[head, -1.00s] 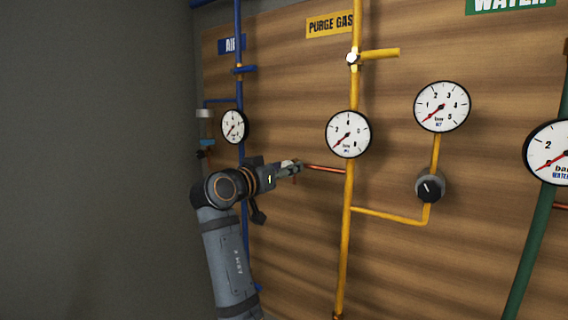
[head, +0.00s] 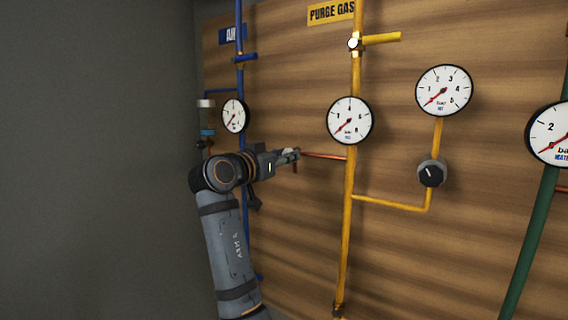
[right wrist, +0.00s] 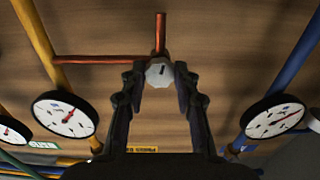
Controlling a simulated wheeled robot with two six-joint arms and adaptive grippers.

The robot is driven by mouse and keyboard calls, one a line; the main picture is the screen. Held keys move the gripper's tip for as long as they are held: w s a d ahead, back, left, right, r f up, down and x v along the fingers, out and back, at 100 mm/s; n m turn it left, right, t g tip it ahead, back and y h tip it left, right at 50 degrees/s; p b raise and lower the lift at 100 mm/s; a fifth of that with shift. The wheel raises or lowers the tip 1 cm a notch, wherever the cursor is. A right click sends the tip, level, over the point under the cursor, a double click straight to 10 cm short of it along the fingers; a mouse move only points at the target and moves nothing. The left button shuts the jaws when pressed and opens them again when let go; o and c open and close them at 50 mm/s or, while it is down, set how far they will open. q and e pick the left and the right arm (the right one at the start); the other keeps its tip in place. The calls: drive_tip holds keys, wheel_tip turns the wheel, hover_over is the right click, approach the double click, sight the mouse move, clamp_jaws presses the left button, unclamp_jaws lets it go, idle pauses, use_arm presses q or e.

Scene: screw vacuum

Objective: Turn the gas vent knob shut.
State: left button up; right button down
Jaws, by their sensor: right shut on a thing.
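The gas vent knob (right wrist: 159,73) is a pale grey, faceted knob with a dark mark on its face. It sits where a copper-red pipe (right wrist: 100,60) from the yellow gas line meets a short upright red stub (right wrist: 160,32). In the right wrist view my right gripper (right wrist: 161,78) has one finger on each side of the knob, shut on it. In the head view my right gripper (head: 294,154) is at the left end of the red pipe (head: 324,156), and its fingers mostly hide the knob. My left gripper is not in view.
The yellow gas pipe (head: 348,220) carries a gauge (head: 350,121), a yellow-handled valve (head: 381,39) and a branch with a black regulator knob (head: 432,173). The blue air pipe (head: 239,80) and its gauge (head: 234,116) are close behind my right arm. A green pipe (head: 530,240) runs at the right.

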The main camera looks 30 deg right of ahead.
drive_tip(key=shift+m+b, duration=5.15)
drive_tip(key=shift+m, duration=2.25)
drive_tip(key=shift+s, duration=0.1)
drive_tip(key=c, duration=1.3)
unclamp_jaws()
drive_tip(key=shift+c, duration=0.2)
drive_tip(key=o, duration=0.4)
drive_tip(key=shift+d, duration=0.15)
drive_tip(key=shift+c, duration=0.2)
